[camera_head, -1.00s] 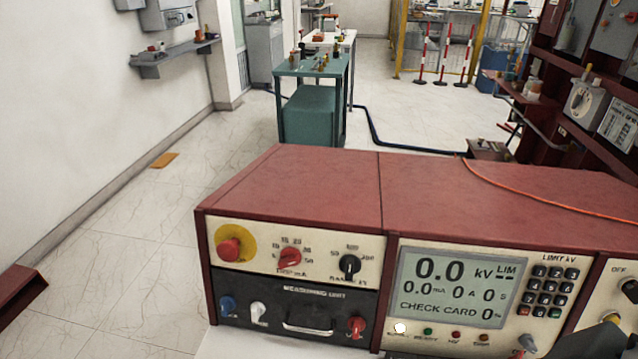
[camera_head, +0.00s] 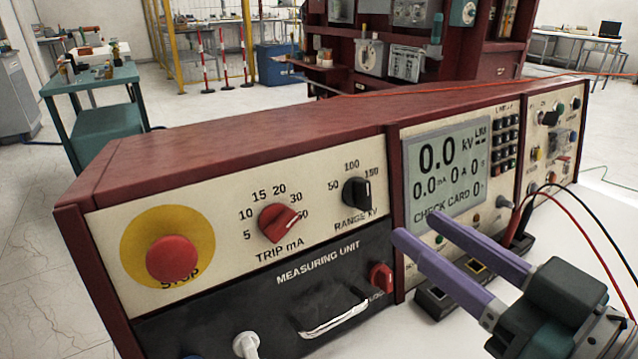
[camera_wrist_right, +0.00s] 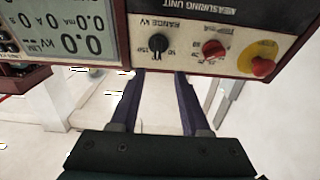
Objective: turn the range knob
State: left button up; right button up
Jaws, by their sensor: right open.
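The range knob (camera_head: 357,193) is a small black knob on the cream panel, with the marks 50, 100 and 150 around its top and "RANGE kV" below. In the right wrist view the panel is upside down, and the range knob (camera_wrist_right: 158,43) lies just beyond the fingertips, roughly in line with the gap between them. My right gripper (camera_head: 418,229) has two purple fingers spread apart with nothing between them. In the head view its tips are right of and below the knob, not touching it. My left gripper is not in view.
The red trip knob (camera_head: 279,222) and the red stop button (camera_head: 172,259) on yellow are left of the range knob. A display (camera_head: 447,173) is to its right. Below is the black measuring unit (camera_head: 268,310) with a handle. Red and black cables run at the right.

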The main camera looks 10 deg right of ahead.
aim_at(368, 187)
jog(key=x, duration=0.9)
jog(key=shift+w+d, duration=0.2)
jog(key=shift+w, duration=0.05)
jog(key=shift+b, duration=0.3)
grip_shut()
